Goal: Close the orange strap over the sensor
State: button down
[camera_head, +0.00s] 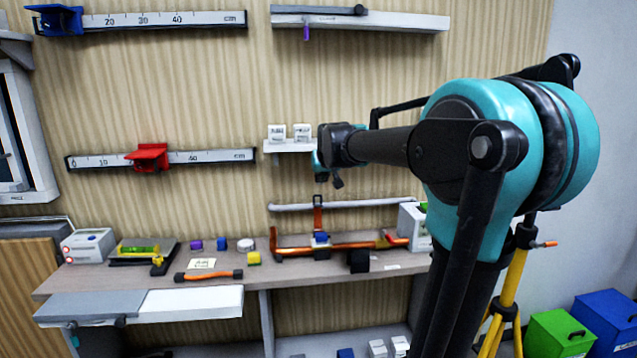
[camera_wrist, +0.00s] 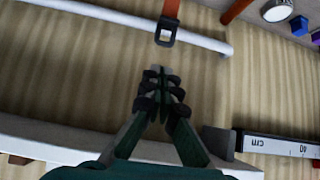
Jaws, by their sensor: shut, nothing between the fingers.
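The orange strap (camera_head: 318,219) stands up from the bench in front of a white bar, with a dark buckle at its top end. In the wrist view the strap (camera_wrist: 172,12) and its buckle (camera_wrist: 166,34) are just beyond my fingertips. A small blue block (camera_head: 320,237), possibly the sensor, sits at the strap's base on an orange frame (camera_head: 290,248). My gripper (camera_wrist: 158,72) is shut and empty, apart from the buckle. In the head view my gripper (camera_head: 337,182) is small and partly hidden by my wrist, above and right of the strap.
The white bar (camera_head: 370,203) runs along the wall behind the strap. A small shelf (camera_head: 288,147) with two white boxes is near my wrist. An orange-handled tool (camera_head: 208,275) and small blocks lie on the bench (camera_head: 130,280). A white box (camera_head: 412,225) stands right.

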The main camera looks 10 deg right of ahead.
jog(key=x, duration=0.8)
jog(key=shift+w+f, duration=0.1)
jog(key=shift+f, duration=0.05)
